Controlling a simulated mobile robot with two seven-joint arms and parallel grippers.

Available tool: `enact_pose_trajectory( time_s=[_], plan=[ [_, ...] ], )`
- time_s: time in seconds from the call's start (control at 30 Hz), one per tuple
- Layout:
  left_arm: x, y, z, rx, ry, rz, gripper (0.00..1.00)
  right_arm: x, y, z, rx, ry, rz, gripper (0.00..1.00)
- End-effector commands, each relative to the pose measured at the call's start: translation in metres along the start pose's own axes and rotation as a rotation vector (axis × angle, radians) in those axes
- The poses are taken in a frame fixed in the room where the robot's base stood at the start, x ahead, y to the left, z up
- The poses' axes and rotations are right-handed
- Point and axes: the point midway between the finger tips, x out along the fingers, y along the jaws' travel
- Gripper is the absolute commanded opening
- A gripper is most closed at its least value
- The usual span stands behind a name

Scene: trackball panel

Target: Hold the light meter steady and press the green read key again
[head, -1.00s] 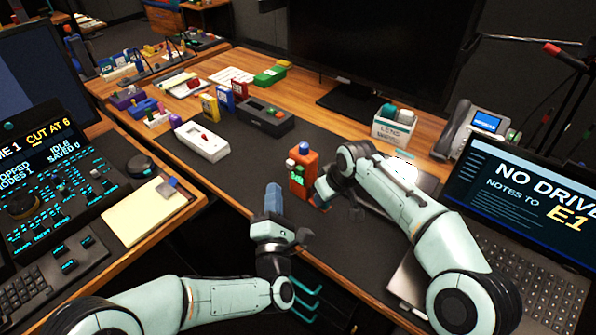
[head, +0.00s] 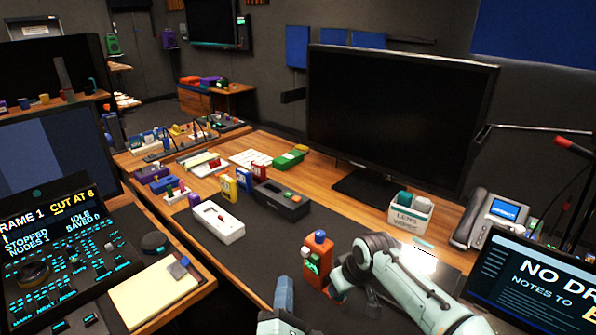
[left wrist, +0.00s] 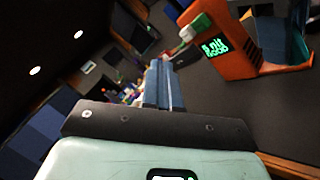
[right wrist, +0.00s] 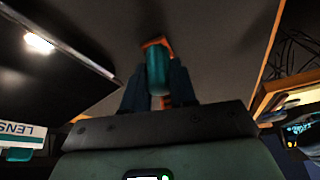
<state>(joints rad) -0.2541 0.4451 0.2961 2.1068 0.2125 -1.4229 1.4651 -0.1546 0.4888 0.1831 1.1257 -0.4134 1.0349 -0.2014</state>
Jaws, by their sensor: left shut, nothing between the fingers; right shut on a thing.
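The orange light meter (head: 317,262) stands upright on the dark desk mat (head: 262,236). In the left wrist view the meter (left wrist: 240,62) has a lit green display (left wrist: 215,47) reading "5 nit GOOD". Small red, white and green parts stick out beside the display; I cannot tell surely which is the green key. My left gripper (head: 284,284) is shut and empty, just left of the meter and apart from it. My right gripper (right wrist: 158,80) is shut on the meter, around a teal cylindrical part (right wrist: 157,70) with orange behind it.
A white box with a red switch (head: 218,222) and a dark box (head: 281,200) sit farther back on the mat. The large monitor (head: 395,120) stands behind.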

Motion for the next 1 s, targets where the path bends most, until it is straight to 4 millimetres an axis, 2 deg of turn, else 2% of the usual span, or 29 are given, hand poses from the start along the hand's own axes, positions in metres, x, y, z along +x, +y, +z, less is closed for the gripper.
enact_pose_trajectory(
  time_s=[0.7,1.0],
  plan=[
    [-0.054,0.019,0.012,-0.001,-0.002,0.000,0.00,-0.001,0.000,-0.001,0.000,0.002,0.000,0.00],
    [-0.067,0.023,0.014,0.000,0.000,0.001,0.00,-0.001,0.000,-0.001,0.000,0.002,0.000,0.00]
  ],
)
